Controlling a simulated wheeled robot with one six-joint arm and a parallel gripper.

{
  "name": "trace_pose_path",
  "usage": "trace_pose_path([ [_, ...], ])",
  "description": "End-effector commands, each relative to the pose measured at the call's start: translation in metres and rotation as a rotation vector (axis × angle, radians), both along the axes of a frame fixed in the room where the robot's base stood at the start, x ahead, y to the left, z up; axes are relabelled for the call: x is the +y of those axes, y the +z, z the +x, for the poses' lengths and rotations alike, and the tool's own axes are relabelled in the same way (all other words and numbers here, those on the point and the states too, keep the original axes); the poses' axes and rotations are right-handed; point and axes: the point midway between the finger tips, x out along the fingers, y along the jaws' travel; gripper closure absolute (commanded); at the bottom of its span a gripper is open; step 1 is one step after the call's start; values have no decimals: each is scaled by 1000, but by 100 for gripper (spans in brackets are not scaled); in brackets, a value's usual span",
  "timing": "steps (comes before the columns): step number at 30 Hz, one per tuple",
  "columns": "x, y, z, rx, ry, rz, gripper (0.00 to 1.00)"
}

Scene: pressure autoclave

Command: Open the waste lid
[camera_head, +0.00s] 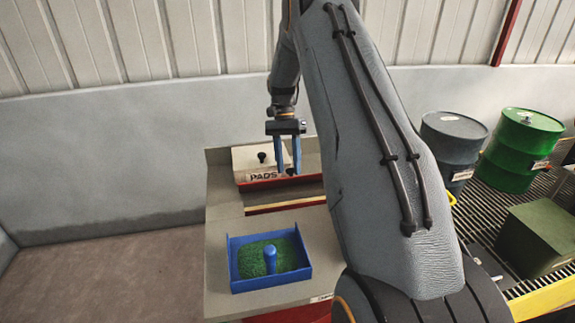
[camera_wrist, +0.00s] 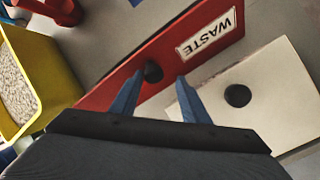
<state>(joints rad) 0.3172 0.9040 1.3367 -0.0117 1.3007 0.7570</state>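The red waste bin front (camera_wrist: 150,55) with a white WASTE label (camera_wrist: 208,34) shows in the wrist view. A black knob (camera_wrist: 153,72) stands by its lower edge, between my fingertips in the picture. A pale panel with another black knob (camera_wrist: 237,95) lies to the right. My gripper (camera_wrist: 160,78) is open, with its blue fingers apart and a gap beside the first knob; I cannot tell its depth relative to the knob. In the head view my gripper (camera_head: 288,172) points down beside the white PADS box (camera_head: 250,165), near a dark knob (camera_head: 291,171).
A blue tray (camera_head: 240,285) with green granules and a blue post stands in front on the counter (camera_head: 222,215). A yellow bin (camera_wrist: 45,65) of pale pellets is at left in the wrist view.

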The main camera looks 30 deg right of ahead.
Motion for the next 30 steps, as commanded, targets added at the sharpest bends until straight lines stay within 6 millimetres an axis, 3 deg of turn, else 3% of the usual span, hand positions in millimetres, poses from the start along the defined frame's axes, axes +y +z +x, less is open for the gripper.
trace_pose_path([
  [5,-2,8,5,-5,0,-2,58],
  [18,-6,64,29,-1,4,0,58],
  [30,-6,72,30,0,4,0,58],
])
